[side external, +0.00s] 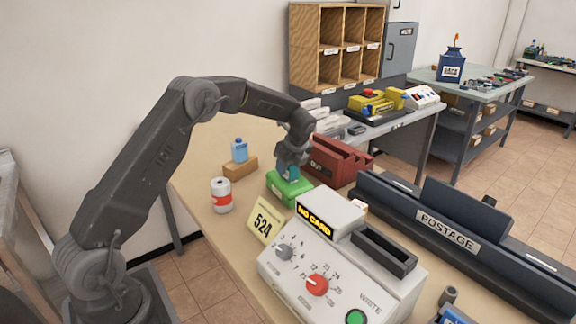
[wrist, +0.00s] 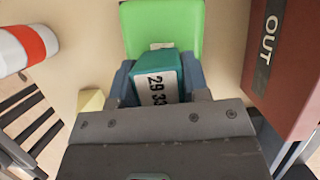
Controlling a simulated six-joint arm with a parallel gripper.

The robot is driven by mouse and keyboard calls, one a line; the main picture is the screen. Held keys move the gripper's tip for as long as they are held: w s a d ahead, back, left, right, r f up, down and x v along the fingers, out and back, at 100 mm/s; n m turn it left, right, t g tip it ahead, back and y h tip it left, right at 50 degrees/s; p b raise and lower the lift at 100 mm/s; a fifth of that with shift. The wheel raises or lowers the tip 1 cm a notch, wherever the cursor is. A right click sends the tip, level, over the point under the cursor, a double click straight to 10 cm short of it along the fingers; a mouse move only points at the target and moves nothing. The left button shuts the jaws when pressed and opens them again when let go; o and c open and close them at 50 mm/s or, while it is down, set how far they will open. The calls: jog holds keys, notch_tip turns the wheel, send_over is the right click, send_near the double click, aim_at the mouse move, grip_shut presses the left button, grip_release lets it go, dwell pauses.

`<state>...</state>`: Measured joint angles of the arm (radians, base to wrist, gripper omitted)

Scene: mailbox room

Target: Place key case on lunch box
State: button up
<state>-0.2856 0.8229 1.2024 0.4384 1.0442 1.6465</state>
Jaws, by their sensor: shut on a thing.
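The bright green lunch box (side external: 277,189) lies on the tan table below my gripper (side external: 291,164). It also shows at the top of the wrist view (wrist: 163,28). My gripper is shut on a teal case with a white number label, which I take as the key case (wrist: 151,72). In the wrist view the case sits between the two blue-grey fingers (wrist: 157,82), partly hidden by the gripper body. In the side view only a bit of teal (side external: 292,173) shows, right at the top of the green box. I cannot tell whether the two touch.
A dark red OUT tray (side external: 340,160) stands close to the right of the lunch box. A white and red can (side external: 221,196), a brown block (side external: 240,168) with a blue bottle (side external: 239,149), a 524 card (side external: 264,221) and the postage machine (side external: 340,262) stand around it.

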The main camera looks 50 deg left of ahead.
jog(key=shift+f, duration=0.1)
jog(key=o, duration=1)
jog(key=shift+c, duration=0.2)
jog(key=s+d+r+n+t, duration=0.1)
jog(key=s+d+r+n, duration=0.15)
jog(key=d+r, duration=0.45)
jog(key=s+d+r+n, duration=0.1)
jog(key=s+d+r, duration=0.2)
jog(key=r, duration=0.8)
jog(key=s+d+r+n+t+h, duration=0.1)
jog(key=s+d+r+n, duration=0.15)
jog(key=s, duration=0.25)
jog(key=s+d+r+n+t+h, duration=0.1)
jog(key=s+d+n, duration=0.2)
jog(key=s, duration=0.2)
jog(key=s+d+f+n+t+h, duration=0.1)
jog(key=s+d+f+n, duration=0.1)
jog(key=s, duration=0.7)
jog(key=s+d+f+n+t+h, duration=0.1)
jog(key=s+d+f+n, duration=0.1)
jog(key=s+d+n, duration=0.3)
jog(key=s+n, duration=0.2)
jog(key=s, duration=0.1)
jog(key=shift+s+f+t, duration=0.25)
jog(key=shift+s+t, duration=0.05)
jog(key=shift+s, duration=0.05)
